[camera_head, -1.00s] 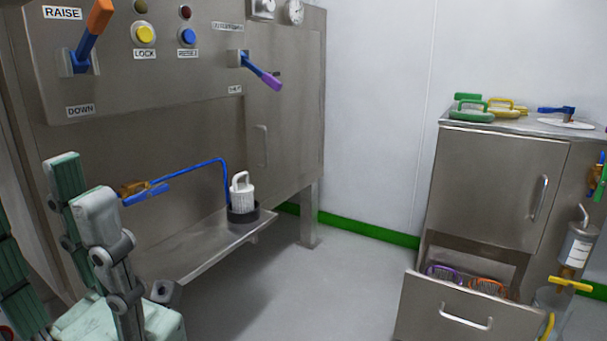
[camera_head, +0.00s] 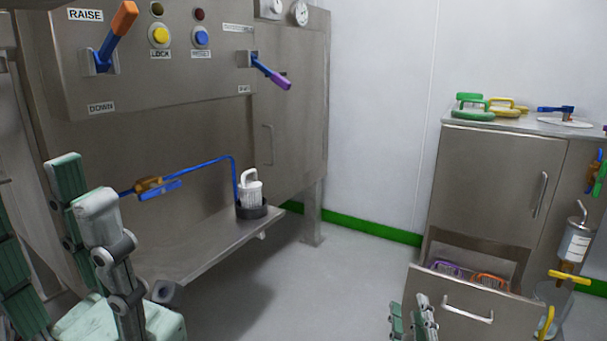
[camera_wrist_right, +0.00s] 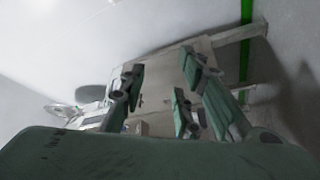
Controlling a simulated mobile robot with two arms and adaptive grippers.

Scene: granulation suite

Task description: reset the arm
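My right gripper (camera_head: 412,312) rises into the bottom of the head view, in front of the open drawer. In the right wrist view its green-padded fingers (camera_wrist_right: 160,95) are spread apart with nothing between them. My left gripper (camera_head: 80,180) stands large at the lower left of the head view, with its green-padded fingers pointing up. They are apart, and I see nothing held; part of this hand is cut off by the picture's edge.
A steel machine has an orange-tipped lever (camera_head: 118,32), a purple-tipped lever (camera_head: 271,73), and a shelf (camera_head: 195,240) bearing a white-handled canister (camera_head: 251,188). The open drawer (camera_head: 470,310) juts from the cabinet (camera_head: 500,180). Grey floor (camera_head: 310,285) lies clear between them.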

